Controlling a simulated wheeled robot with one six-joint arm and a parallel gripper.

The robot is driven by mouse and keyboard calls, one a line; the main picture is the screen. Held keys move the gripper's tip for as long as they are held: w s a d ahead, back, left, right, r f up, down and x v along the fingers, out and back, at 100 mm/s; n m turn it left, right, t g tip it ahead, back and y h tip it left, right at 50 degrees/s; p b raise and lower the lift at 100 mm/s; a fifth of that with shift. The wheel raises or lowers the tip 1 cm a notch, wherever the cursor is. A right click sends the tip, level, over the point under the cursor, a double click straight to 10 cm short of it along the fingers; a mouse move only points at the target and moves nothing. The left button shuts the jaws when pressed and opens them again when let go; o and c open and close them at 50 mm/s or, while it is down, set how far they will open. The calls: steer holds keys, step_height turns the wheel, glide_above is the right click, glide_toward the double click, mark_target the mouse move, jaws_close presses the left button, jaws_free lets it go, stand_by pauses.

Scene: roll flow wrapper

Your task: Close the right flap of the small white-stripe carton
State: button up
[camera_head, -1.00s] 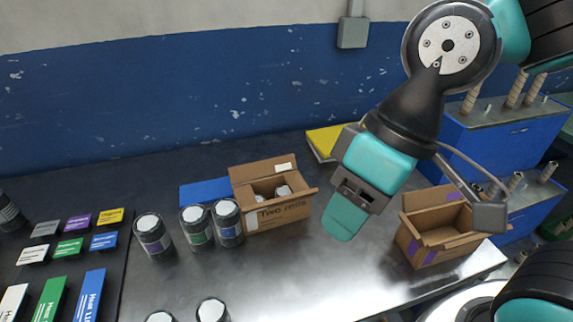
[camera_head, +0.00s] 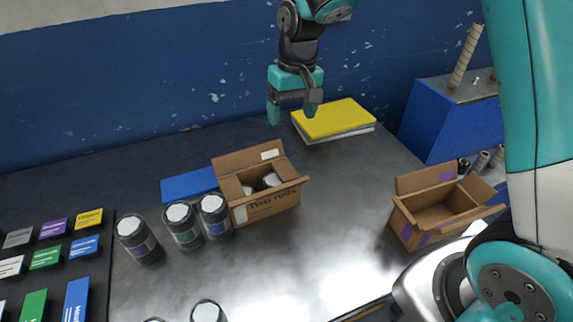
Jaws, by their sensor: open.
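The small brown carton with a white stripe (camera_head: 270,210) stands open on the dark table, with "Two rolls" printed on its front. Its back flap (camera_head: 247,161) stands up and bears a white label. Its right flap (camera_head: 293,183) sticks outward, open. White-topped rolls (camera_head: 271,180) show inside. My gripper (camera_head: 292,110) points down behind and above the carton, apart from it. Its teal fingers are spread, with nothing between them.
A second open carton with purple marks (camera_head: 407,231) stands at the right. A yellow item (camera_head: 335,119) lies on a white stack near the wall. Several dark canisters (camera_head: 184,228) stand left of the carton, near a blue item (camera_head: 188,185). Table right of the carton is clear.

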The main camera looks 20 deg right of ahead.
mark_target(286, 170)
steer(key=f, duration=0.5)
steer(key=a+f+p, duration=0.1)
steer(key=f, duration=0.9)
steer(key=shift+s+a+f+p, duration=0.1)
steer(key=shift+a+f+p, duration=0.05)
steer(key=shift+p, duration=0.15)
steer(key=c, duration=0.9)
steer(key=shift+a+f+h, duration=0.1)
steer(key=shift+a+h, duration=0.1)
steer(key=shift+h, duration=0.4)
steer(key=shift+c, duration=0.2)
steer(key=shift+d, duration=0.1)
steer(key=o, duration=0.9)
steer(key=shift+o, duration=0.2)
